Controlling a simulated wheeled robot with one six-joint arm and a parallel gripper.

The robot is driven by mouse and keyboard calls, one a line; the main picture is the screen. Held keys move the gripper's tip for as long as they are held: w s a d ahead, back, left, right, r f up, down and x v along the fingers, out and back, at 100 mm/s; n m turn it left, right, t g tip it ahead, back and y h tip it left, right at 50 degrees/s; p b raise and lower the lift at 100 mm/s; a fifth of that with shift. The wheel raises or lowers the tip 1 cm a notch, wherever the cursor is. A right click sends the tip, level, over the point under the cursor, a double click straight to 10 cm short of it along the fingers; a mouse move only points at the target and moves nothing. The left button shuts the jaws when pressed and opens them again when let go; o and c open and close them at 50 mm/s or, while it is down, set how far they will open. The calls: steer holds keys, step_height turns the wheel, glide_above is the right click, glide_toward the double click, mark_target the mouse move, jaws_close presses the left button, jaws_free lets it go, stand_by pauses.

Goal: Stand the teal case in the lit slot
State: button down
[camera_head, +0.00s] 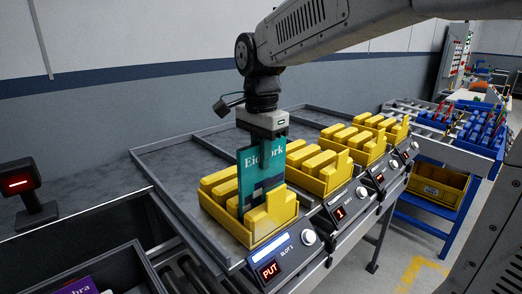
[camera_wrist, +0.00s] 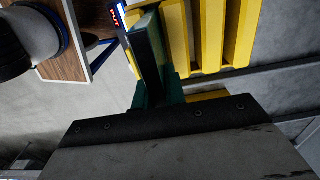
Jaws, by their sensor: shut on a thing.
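The teal case (camera_head: 252,175) stands upright in my gripper, its printed face toward the head camera. My gripper (camera_head: 266,138) is above it, shut on its top edge. The case's lower part is inside the front yellow slotted bin (camera_head: 229,231), between yellow dividers; whether it touches the bottom is hidden. The display below that bin, labelled SLOT 1, reads PUT (camera_head: 269,270). In the wrist view the case (camera_wrist: 149,62) shows edge-on beside the yellow dividers (camera_wrist: 203,36), with the lit PUT sign (camera_wrist: 117,18) near it.
More yellow bins (camera_head: 325,185) stand to the right along the grey tray bench. A dark bin with a purple case (camera_head: 80,287) is at the lower left. A scanner with a red light (camera_head: 19,184) stands at the left. Blue racks (camera_head: 480,130) are at the far right.

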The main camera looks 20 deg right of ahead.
steer(key=shift+f, duration=1.25)
steer(key=c, duration=1)
jaws_free()
steer(key=shift+o, duration=0.2)
steer(key=shift+r, duration=4)
steer(key=shift+s, duration=0.1)
